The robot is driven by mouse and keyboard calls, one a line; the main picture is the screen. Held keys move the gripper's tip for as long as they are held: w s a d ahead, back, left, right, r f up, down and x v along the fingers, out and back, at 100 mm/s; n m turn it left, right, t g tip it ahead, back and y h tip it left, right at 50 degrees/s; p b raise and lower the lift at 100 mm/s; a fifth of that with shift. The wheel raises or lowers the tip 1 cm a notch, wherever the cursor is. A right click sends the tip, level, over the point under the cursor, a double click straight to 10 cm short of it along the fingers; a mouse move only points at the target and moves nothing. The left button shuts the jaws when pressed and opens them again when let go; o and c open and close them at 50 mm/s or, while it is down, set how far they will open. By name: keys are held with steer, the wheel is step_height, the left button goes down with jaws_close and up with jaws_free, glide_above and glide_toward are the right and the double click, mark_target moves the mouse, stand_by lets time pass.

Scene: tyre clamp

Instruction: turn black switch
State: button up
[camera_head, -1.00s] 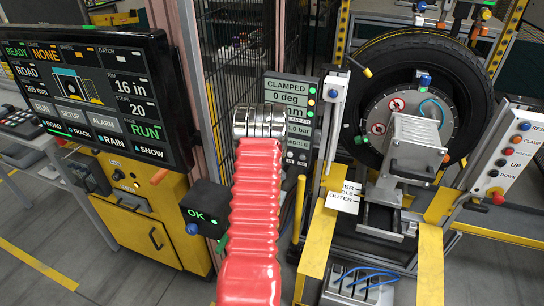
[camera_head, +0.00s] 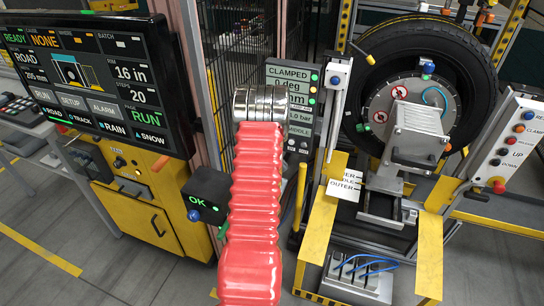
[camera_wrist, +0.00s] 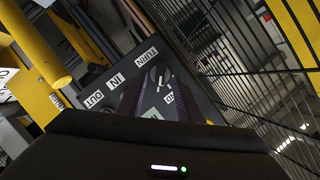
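In the wrist view, a small round black switch (camera_wrist: 159,75) with a white mark sits on a dark panel (camera_wrist: 90,82) with labels reading IN, OUT and TURN. The two dark fingers of my gripper (camera_wrist: 160,78) stand apart, with the switch between their tips. A pale label shows in the gap between the fingers. I cannot tell whether the tips touch the switch. In the head view, my red-sleeved arm hides the gripper and the switch.
A wire fence (camera_wrist: 245,40) runs close on the right in the wrist view, and a yellow post (camera_wrist: 38,45) stands on the left. The head view shows a monitor (camera_head: 90,85), a black OK box (camera_head: 207,196) and a mounted tyre (camera_head: 480,80).

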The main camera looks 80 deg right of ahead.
steer(key=v, duration=1.1)
steer(key=shift+s+a+r, duration=0.1)
steer(key=shift+s, duration=0.2)
stand_by(0.4)
